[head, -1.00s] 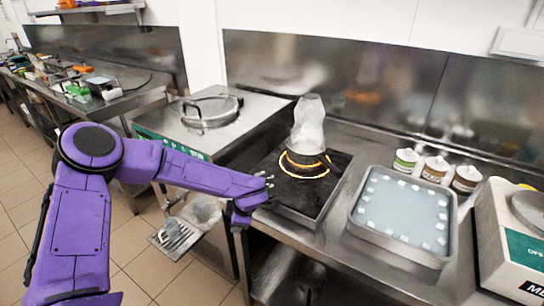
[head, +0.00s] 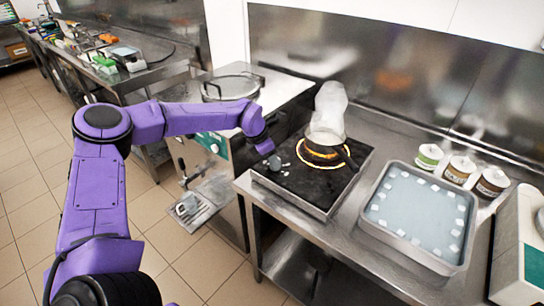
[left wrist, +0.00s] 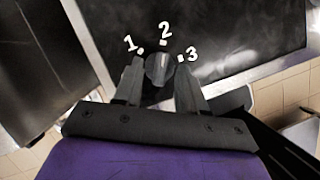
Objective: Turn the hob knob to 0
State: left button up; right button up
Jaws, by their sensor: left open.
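The hob (head: 310,190) is a black plate in a steel frame, with an orange glowing ring and a pan (head: 324,139) on it. The small grey round knob (head: 275,162) is at the hob's left side. In the left wrist view the knob (left wrist: 160,68) has white marks 1, 2 and 3 around its far side; I cannot tell where it points. My left gripper (head: 268,150) is at the knob. In the wrist view its two fingers (left wrist: 159,84) stand apart, one on each side of the knob; contact is unclear. My right gripper is not in view.
Steam rises from the pan. A steel tray (head: 420,218) with pale blocks around its edge stands right of the hob, with several labelled tubs (head: 460,170) behind. A machine with a round lid (head: 229,88) stands to the left, with open tiled floor in front.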

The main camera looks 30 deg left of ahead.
pick_arm(q)
grip_shut()
